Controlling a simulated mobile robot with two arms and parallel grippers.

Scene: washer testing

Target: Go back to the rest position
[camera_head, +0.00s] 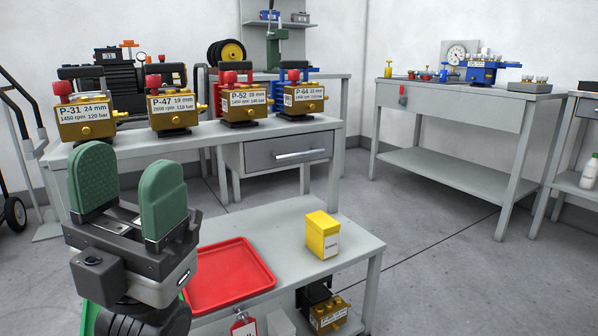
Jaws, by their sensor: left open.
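My left gripper (128,198) is in the lower left of the head view. Its two green padded fingers point up and stand apart, with nothing between them. It shows in front of the grey workbench, to the left of the red tray (262,262), and hides part of the bench and the tray's left side. My right gripper is not in view.
The low bench top holds the red tray and a yellow box (322,235). Gold pumps labelled P-31 (87,118), P-47 (172,112), P-52 (243,104) and P-64 (303,98) stand on the higher bench. A side table (450,105) stands at right. Open floor lies between.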

